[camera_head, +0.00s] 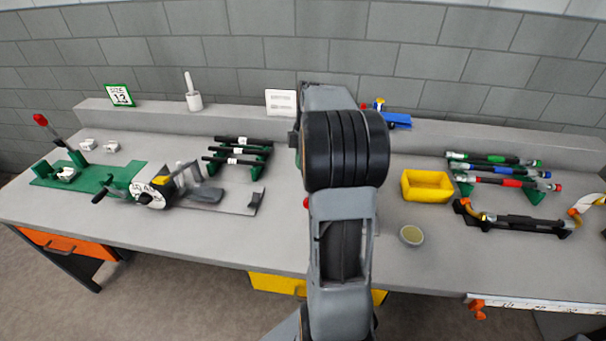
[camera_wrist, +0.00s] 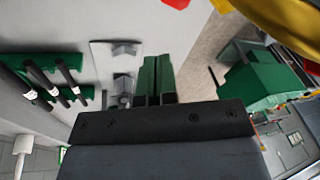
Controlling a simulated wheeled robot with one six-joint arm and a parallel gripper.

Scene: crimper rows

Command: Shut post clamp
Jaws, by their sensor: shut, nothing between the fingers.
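I cannot tell for sure which thing is the post clamp. A red knob (camera_head: 306,203) shows at the left edge of my arm in the head view; whatever it belongs to is hidden behind the arm. At the far left, a green base (camera_head: 100,179) carries a lever with a red knob (camera_head: 41,120), standing up and tilted. In the wrist view my gripper (camera_wrist: 159,58) has its green fingers together, with nothing between them. The fingers lie beside a pale plate (camera_wrist: 103,62) with small grey blocks. The head view hides my fingers behind the arm.
A rack with black-handled tools (camera_head: 238,142) stands left of my arm. A dial device (camera_head: 151,194) sits nearer the front. To the right are a yellow bin (camera_head: 427,186), a small bowl (camera_head: 411,236) and racked coloured tools (camera_head: 497,180). Bare bench lies around the bowl.

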